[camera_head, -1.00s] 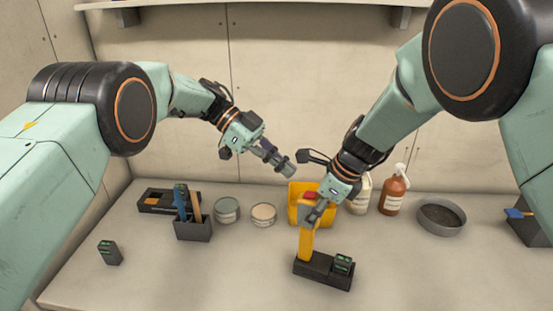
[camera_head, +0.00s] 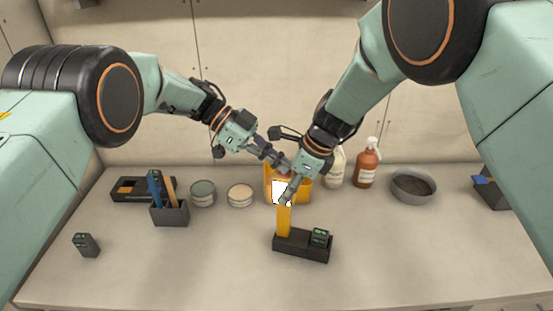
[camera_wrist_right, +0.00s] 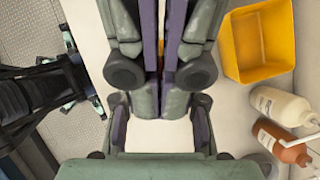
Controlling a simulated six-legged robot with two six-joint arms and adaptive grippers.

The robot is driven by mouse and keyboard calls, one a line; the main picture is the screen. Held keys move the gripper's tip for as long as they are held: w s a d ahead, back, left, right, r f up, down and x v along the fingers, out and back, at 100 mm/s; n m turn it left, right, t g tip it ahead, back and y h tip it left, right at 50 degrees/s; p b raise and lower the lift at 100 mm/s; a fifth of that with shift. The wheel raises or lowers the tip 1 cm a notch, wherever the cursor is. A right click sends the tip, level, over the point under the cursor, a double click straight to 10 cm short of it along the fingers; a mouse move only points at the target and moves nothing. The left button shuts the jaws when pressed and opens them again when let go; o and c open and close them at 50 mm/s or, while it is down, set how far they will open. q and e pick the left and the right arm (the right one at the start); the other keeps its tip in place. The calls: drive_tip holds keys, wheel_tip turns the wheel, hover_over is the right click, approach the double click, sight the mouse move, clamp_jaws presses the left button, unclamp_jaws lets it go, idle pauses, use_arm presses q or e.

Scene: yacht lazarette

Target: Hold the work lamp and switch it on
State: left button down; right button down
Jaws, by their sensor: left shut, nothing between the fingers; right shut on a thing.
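The work lamp has a yellow upright body (camera_head: 284,220) and a dark foot (camera_head: 296,249) with a green-marked block on it. It stands on the bench, and a bright white face (camera_head: 281,189) shows near its top. My right gripper (camera_head: 289,194) is shut on the lamp's upper part and hides some of it. In the right wrist view, a bright white patch (camera_wrist_right: 160,137) shows among the gripper parts. My left gripper (camera_head: 284,164) is shut and empty, just above the lamp's head beside my right gripper; I cannot tell whether it touches.
A yellow bin (camera_head: 302,184) stands behind the lamp, with white (camera_head: 336,169) and brown (camera_head: 366,170) bottles to its right. A grey bowl (camera_head: 412,188) is further right. Tins, a tool holder (camera_head: 170,214) and a small dark block (camera_head: 86,244) are left.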

use_arm(q)
drive_tip(key=shift+a+f, duration=0.15)
drive_tip(key=shift+f, duration=0.1)
drive_tip(key=shift+a+f, duration=0.5)
drive_tip(key=shift+a, duration=0.2)
drive_tip(key=r+v, duration=0.1)
drive_tip(key=v, duration=0.9)
drive_tip(key=shift+w, duration=0.2)
drive_tip(key=shift+d+r, duration=0.15)
drive_tip(key=shift+s+d+r, duration=0.15)
drive_tip(key=shift+d+r, duration=0.1)
drive_tip(key=shift+d, duration=0.2)
drive_tip(key=x, duration=1)
